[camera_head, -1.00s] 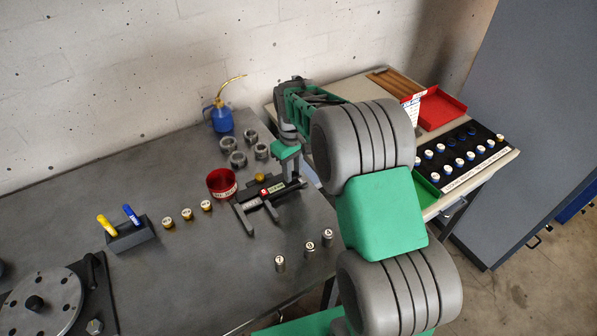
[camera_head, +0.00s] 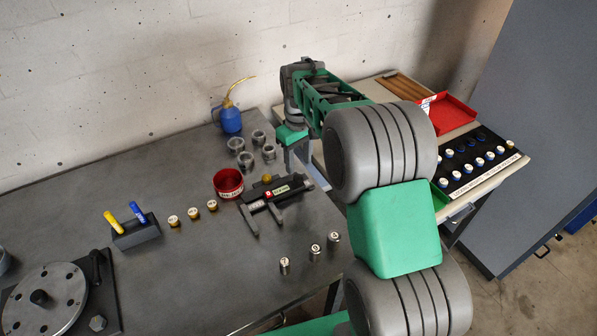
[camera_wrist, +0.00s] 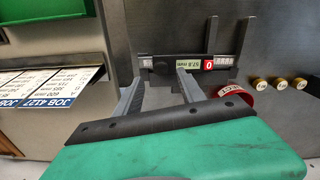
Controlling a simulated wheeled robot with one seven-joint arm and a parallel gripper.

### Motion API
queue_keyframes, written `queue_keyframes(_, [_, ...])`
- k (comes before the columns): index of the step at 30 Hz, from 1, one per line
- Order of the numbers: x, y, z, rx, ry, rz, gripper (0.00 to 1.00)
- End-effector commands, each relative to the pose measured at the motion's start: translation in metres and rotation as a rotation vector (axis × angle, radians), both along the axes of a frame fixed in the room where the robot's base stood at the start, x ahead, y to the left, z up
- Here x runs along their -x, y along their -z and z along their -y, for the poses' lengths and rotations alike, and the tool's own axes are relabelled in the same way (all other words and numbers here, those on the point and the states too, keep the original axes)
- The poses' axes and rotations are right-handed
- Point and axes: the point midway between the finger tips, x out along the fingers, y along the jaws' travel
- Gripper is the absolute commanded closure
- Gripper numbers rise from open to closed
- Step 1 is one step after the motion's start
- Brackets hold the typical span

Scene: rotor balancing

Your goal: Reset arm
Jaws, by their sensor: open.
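My gripper (camera_head: 298,158) hangs near the right end of a dark caliper-like gauge (camera_head: 262,205), over the bench's right edge. In the wrist view my gripper (camera_wrist: 160,84) shows two spread fingers with nothing between them. Beyond the fingertips lies the gauge (camera_wrist: 160,60), with a pale reading label, a red mark and two long prongs. Whether a fingertip touches it, I cannot tell. My arm stretches across the right of the head view and hides part of the side table.
A red bowl (camera_head: 228,192) sits beside the gauge. Brass weights (camera_head: 193,214), steel weights (camera_head: 314,252), grey rings (camera_head: 245,161), a blue oil can (camera_head: 231,121) and a rotor (camera_head: 45,300) stand on the bench (camera_head: 190,265). A red tray (camera_head: 450,113) is on the side table.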

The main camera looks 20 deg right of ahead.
Motion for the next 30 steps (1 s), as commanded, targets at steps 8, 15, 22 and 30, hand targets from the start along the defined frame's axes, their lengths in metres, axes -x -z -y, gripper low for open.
queue_keyframes(8, [0.001,-0.025,0.0,0.0,0.0,-0.002,0.53])
queue_keyframes(15, [0.001,-0.025,0.0,0.0,0.0,-0.002,0.53])
queue_keyframes(22, [0.029,-0.05,-0.004,0.0,0.056,0.047,0.53])
queue_keyframes(30, [0.16,-0.077,-0.016,-0.033,0.3,0.223,0.53])
